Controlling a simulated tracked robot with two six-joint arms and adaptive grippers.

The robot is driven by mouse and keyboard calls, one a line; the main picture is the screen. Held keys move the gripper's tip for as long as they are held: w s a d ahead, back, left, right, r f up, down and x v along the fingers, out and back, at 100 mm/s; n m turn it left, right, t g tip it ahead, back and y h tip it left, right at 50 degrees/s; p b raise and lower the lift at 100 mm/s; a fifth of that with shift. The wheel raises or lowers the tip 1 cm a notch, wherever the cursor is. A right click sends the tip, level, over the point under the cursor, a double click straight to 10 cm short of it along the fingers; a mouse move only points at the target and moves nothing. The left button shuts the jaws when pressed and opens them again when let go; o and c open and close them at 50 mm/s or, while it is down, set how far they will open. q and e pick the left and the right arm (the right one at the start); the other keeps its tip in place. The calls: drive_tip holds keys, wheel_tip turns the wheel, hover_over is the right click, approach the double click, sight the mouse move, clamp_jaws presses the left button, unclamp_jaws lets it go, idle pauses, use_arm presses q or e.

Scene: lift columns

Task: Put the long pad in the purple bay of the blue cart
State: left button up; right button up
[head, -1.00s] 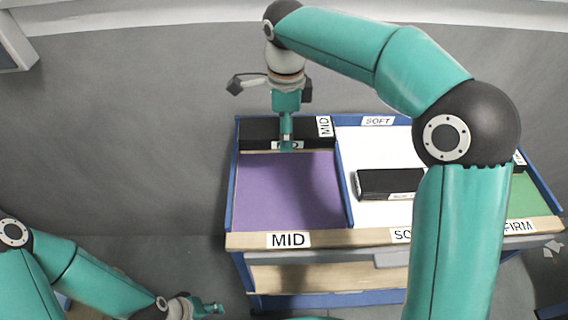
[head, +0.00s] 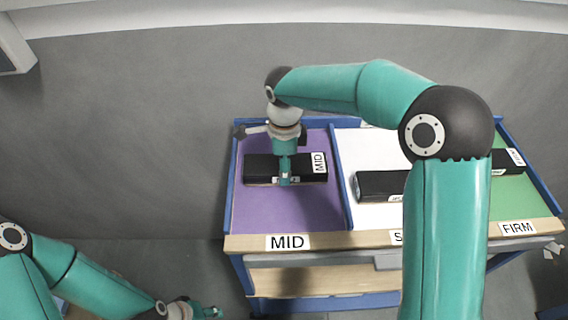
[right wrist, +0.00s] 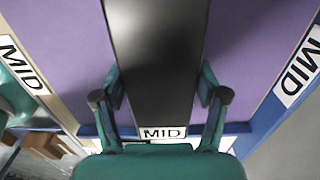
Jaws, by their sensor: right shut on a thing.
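The long black pad (head: 258,167) has white MID labels and lies lengthwise across the purple bay (head: 280,212) at the left of the blue cart (head: 229,185). My right gripper (head: 285,180) is shut on the middle of the pad from above. In the right wrist view the pad (right wrist: 155,55) runs between the two fingers (right wrist: 161,97), with purple on both sides. I cannot tell whether its underside touches the bay floor. My left gripper (head: 210,312) is low at the left, away from the cart; its jaw opening is unclear.
The white bay (head: 375,218) beside the purple one holds a black pad (head: 380,185). The green bay (head: 515,200) at the right holds another black pad (head: 507,161), partly hidden by my right arm. Blue walls and a wooden front edge (head: 350,240) bound the bays.

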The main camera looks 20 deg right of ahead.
drive_tip(key=o, duration=1.5)
drive_tip(key=shift+o, duration=0.2)
drive_tip(key=shift+r, duration=0.1)
wheel_tip(320, 180, up, 12)
drive_tip(key=shift+p, duration=0.3)
